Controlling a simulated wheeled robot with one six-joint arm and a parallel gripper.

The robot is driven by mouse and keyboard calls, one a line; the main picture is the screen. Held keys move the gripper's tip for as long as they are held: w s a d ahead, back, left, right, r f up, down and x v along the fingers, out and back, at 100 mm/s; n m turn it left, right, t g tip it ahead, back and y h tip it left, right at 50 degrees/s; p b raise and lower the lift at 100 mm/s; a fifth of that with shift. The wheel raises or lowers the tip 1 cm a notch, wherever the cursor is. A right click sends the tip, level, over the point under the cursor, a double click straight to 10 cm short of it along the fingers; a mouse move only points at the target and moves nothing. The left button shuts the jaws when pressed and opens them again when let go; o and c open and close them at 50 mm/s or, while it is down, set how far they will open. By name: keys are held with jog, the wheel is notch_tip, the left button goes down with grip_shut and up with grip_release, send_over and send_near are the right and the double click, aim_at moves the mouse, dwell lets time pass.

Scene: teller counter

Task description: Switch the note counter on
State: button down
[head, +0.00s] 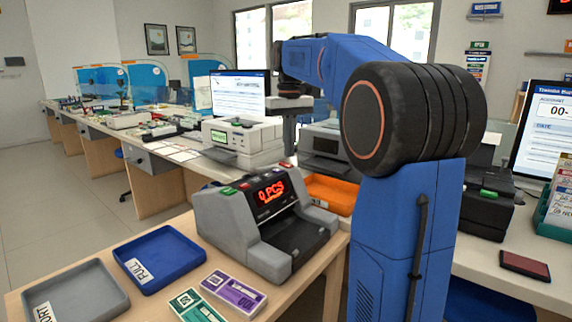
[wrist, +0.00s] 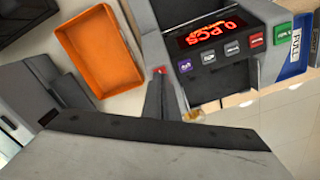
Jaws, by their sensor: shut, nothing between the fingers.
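The grey note counter (head: 215,222) stands on the wooden table, and its display (head: 270,190) is lit red, reading 0 PCS. In the wrist view the counter (wrist: 258,72) is upper right, seen upside down, with the display (wrist: 210,32) lit and a row of coloured keys. My gripper (head: 288,145) is shut and empty, pointing down near the red part. I cannot tell whether its tip touches anything.
An orange tray (head: 334,181) lies beside the counter and shows in the wrist view (wrist: 70,42). A blue FULL tray (head: 160,258), a grey tray (head: 75,296) and banded notes (head: 233,291) lie in front. A pale machine (head: 262,140) stands behind.

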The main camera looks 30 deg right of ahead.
aim_at(289, 165)
jog(key=shift+r, duration=2.25)
